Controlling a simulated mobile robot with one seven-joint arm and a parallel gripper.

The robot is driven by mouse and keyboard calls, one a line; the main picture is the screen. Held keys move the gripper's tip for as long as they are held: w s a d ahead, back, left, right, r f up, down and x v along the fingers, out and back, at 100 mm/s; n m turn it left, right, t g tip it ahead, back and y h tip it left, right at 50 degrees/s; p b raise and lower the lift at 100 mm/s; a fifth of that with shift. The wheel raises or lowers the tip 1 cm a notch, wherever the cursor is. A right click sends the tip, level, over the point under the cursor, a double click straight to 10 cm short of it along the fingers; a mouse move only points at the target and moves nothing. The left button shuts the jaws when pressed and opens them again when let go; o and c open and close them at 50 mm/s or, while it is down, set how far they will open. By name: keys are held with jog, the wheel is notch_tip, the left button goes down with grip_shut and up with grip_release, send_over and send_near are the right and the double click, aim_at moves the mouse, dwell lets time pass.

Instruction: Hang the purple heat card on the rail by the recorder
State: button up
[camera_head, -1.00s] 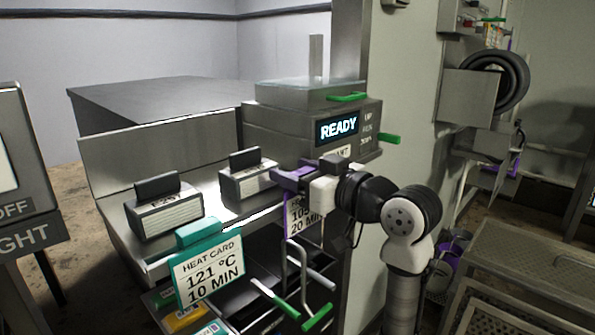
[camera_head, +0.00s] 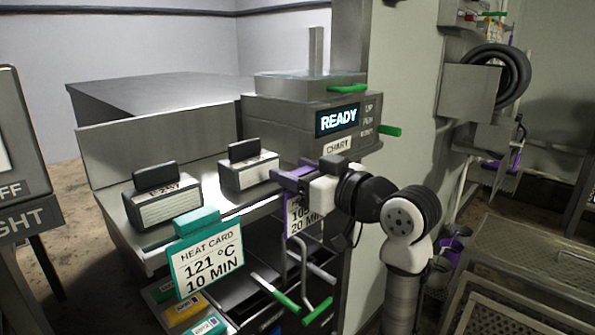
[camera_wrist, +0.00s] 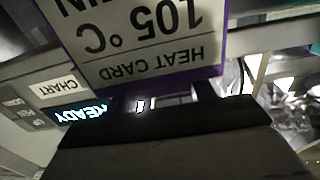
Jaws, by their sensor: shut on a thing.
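The purple-edged heat card (camera_head: 296,214) hangs below my gripper (camera_head: 290,177) and is partly hidden behind my wrist in the head view. Its lettering includes "105" and "20 MIN". My gripper is shut on the top of the card. In the wrist view the card (camera_wrist: 140,40) shows upside down, reading "HEAT CARD 105 °C". The recorder (camera_head: 310,125), with a lit "READY" display and a "CHART" label, stands just behind and above the gripper. I cannot make out the rail by the recorder clearly.
A teal heat card (camera_head: 207,262) reading "121 °C 10 MIN" hangs at the front of the bench. Two grey label blocks (camera_head: 162,207) stand on the bench top. Green-tipped handles (camera_head: 287,302) stick out below the card. Metal racks (camera_head: 530,250) stand at the right.

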jog(key=o, duration=1)
jog(key=shift+o, duration=0.2)
jog(key=shift+d, duration=0.1)
jog(key=b+v, duration=0.3)
jog(key=v, duration=1)
jog(key=shift+s+d, duration=0.2)
jog(key=shift+s, duration=0.1)
